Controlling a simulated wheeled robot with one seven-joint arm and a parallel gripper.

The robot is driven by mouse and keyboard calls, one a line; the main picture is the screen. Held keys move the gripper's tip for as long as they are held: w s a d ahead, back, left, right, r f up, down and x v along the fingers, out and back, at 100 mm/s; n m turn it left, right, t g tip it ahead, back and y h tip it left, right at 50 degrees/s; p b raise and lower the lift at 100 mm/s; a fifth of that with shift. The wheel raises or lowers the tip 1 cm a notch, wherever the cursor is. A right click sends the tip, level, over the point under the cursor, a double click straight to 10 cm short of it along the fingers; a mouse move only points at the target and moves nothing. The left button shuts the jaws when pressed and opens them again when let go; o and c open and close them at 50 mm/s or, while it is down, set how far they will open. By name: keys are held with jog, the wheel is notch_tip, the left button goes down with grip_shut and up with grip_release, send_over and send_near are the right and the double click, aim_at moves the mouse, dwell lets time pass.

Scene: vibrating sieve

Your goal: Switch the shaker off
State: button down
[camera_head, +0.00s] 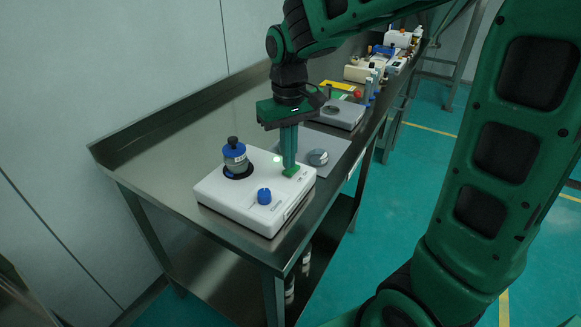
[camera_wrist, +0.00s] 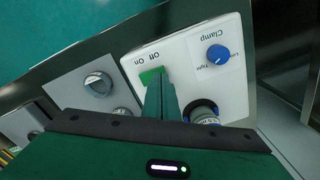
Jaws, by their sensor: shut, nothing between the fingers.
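The white shaker (camera_head: 235,204) stands on the near end of the steel table. On its top are a green rocker switch (camera_head: 291,171), a blue clamp knob (camera_head: 264,196) and a grey-blue jar (camera_head: 235,158) with a black cap. My gripper (camera_head: 289,165) is shut and empty, pointing down with its fingertips at the switch. In the wrist view the switch (camera_wrist: 151,76) shows beside the "Off On" label, partly covered by the fingers (camera_wrist: 158,84). I cannot tell whether the tips touch it. A small pale green glow shows on the shaker's top beside the fingers.
Several bottles and tools crowd the table's far end. The table (camera_head: 165,152) is bare left of the shaker. A wall borders its back.

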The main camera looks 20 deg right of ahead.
jog(key=shift+f, duration=0.7)
dwell(0.6)
notch_tip(320, 180, up, 7)
dwell(1.0)
jog(key=s+d+f+m, duration=0.3)
jog(key=s+d, duration=0.5)
jog(key=s, duration=0.3)
jog(key=s+d+f+m, duration=0.4)
jog(key=s+d, duration=0.5)
jog(key=s, duration=0.3)
jog(key=shift+s+d+m, duration=0.15)
jog(key=shift+m, duration=0.15)
jog(key=shift+f, duration=0.1)
